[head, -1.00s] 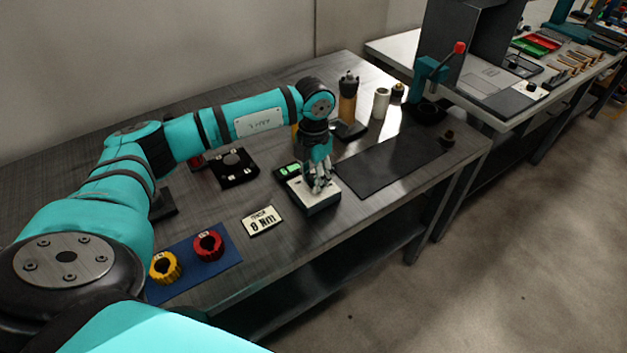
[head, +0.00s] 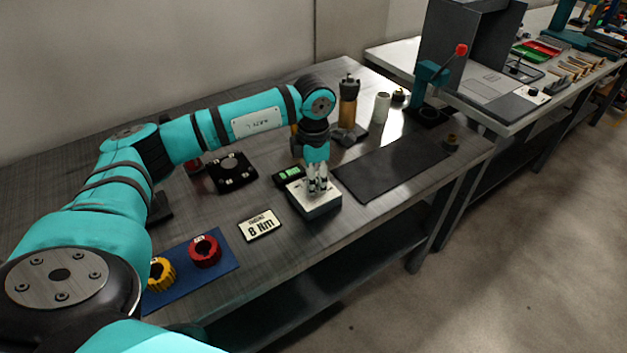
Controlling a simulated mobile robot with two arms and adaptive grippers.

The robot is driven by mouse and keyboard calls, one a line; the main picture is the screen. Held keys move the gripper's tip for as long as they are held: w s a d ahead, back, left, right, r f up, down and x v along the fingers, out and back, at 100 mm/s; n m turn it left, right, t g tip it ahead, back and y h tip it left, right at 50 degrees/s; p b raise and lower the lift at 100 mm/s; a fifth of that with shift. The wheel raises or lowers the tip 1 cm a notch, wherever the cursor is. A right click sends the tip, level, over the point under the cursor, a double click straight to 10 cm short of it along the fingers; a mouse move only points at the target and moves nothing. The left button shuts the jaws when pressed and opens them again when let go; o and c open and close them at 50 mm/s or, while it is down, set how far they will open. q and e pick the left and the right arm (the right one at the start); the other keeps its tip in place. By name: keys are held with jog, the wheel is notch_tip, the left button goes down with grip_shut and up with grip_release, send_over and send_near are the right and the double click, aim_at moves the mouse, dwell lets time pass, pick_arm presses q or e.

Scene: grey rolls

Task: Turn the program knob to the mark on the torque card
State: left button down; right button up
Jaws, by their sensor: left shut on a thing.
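The torque card (head: 260,226), a cream plate reading "8 Nm", lies on the bench left of a controller box. The box (head: 318,207) has a light top face and dark sides, with a small green display (head: 289,173) at its back left. My left gripper (head: 317,190) points down onto the box's top face, its fingers close together and shut on the program knob. The knob is mostly hidden between the fingers, and its pointer and the marks are too small to read. My right gripper is not in view.
A blue mat (head: 193,268) with a yellow ring (head: 161,274) and a red ring (head: 205,251) lies at front left. A black fixture (head: 233,173) stands behind the card. Bottles and a red-knobbed lever press (head: 432,75) stand farther back.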

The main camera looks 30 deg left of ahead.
pick_arm(q)
jog(key=shift+r, duration=0.1)
jog(key=c, duration=1)
grip_release()
notch_tip(320, 180, up, 12)
dwell(0.3)
